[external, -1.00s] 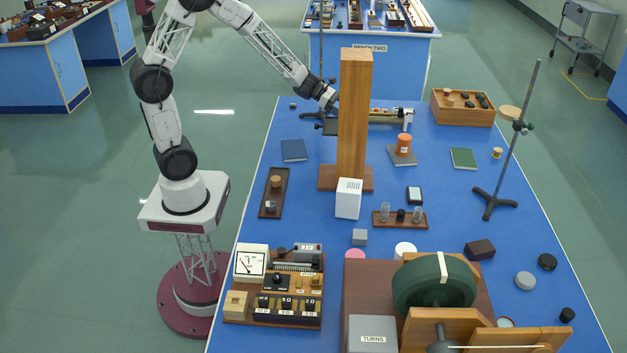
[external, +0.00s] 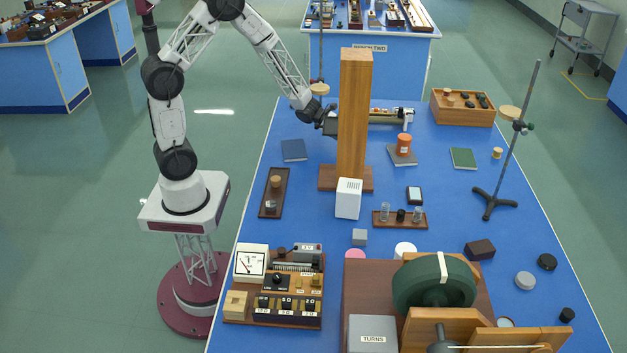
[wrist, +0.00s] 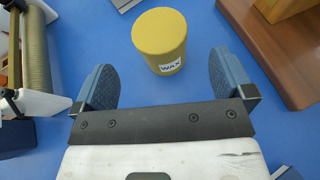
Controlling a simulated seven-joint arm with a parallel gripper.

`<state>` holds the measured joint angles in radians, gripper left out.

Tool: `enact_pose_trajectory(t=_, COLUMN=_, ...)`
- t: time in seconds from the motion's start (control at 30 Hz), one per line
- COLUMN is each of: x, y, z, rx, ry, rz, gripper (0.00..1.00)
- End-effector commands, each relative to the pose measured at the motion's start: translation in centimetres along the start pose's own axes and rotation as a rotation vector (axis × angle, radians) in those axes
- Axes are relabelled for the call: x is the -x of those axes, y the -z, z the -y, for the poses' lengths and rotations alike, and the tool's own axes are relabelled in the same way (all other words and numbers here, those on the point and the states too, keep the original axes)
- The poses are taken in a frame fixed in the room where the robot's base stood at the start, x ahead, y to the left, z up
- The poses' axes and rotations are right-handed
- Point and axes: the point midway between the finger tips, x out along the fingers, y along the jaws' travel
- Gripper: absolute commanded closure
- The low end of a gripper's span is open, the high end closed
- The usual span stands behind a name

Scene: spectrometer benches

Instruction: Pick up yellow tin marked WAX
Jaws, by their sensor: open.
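The yellow tin marked WAX (wrist: 160,38) stands on the blue bench in the wrist view, with its label facing my gripper (wrist: 160,80). My gripper is open, one finger to each side of the near part of the tin, with a gap on both sides. Most of the tin lies beyond the fingertips, and nothing is held. In the external view my gripper (external: 331,127) is low over the far part of the bench, partly behind the tall wooden post. I cannot make out the tin there.
The tall wooden post (external: 354,115) stands close to the gripper; its brown base (wrist: 280,62) is right of the tin in the wrist view. A brown coil (wrist: 36,50) is at the left. A small yellow object (external: 497,153) sits far right on the bench.

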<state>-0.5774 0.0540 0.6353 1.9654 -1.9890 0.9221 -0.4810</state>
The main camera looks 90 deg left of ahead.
Motion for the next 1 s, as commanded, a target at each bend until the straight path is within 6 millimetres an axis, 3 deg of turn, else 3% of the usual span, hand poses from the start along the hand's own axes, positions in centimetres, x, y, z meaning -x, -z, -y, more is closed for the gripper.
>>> enact_pose_trajectory(t=0.2, x=-1.6, y=0.0, z=0.0, rx=-0.001, ry=0.001, rz=0.000, gripper=0.00)
enact_pose_trajectory(t=0.73, x=-2.3, y=0.1, z=0.0, rx=0.000, ry=0.001, rz=-0.001, gripper=0.00)
enact_pose_trajectory(t=1.0, x=-4.8, y=0.1, z=0.0, rx=0.000, ry=0.002, rz=-0.001, gripper=0.00)
